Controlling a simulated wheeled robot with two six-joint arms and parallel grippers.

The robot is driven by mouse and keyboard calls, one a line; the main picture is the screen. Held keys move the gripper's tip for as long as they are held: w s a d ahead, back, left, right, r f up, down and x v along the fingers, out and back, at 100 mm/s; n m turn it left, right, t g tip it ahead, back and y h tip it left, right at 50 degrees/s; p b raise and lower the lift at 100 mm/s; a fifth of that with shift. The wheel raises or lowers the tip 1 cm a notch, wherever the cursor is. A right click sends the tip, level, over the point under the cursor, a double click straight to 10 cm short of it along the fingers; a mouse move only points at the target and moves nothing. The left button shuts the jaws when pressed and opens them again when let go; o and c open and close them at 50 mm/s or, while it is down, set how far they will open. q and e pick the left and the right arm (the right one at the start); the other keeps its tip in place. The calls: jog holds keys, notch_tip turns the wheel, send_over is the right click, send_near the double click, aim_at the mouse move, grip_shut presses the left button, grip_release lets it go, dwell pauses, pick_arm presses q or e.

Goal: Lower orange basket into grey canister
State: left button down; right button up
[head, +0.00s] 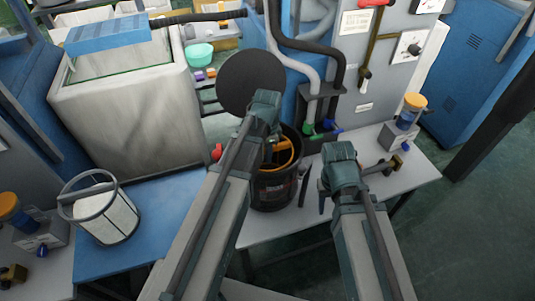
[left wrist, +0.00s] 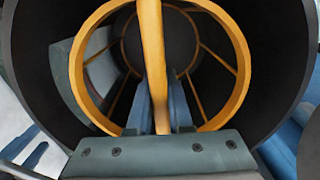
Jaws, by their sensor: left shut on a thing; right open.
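The orange basket (head: 284,155) has a round rim and a bar handle across it. The dark grey canister (head: 272,190) stands open on the light bench, with the basket in its mouth. In the left wrist view the orange rim (left wrist: 240,60) lies inside the canister's dark wall (left wrist: 285,70); how deep it sits is hard to tell. My left gripper (head: 272,146) is above the canister, shut on the handle bar (left wrist: 152,50), which runs between its fingers (left wrist: 160,108). My right gripper (head: 313,190) is open and empty, right of the canister.
A round dark lid (head: 250,82) stands raised behind the canister. A white strainer basket (head: 104,212) sits on the blue bench at left. An orange-capped jar (head: 410,108) stands at right. Hoses (head: 312,75) and a grey panel are behind.

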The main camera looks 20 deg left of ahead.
pick_arm(q)
jog(key=shift+c, duration=0.8)
grip_release()
jog(key=shift+r, duration=0.15)
notch_tip(320, 180, up, 9)
jog(key=p, duration=0.9)
dwell(0.3)
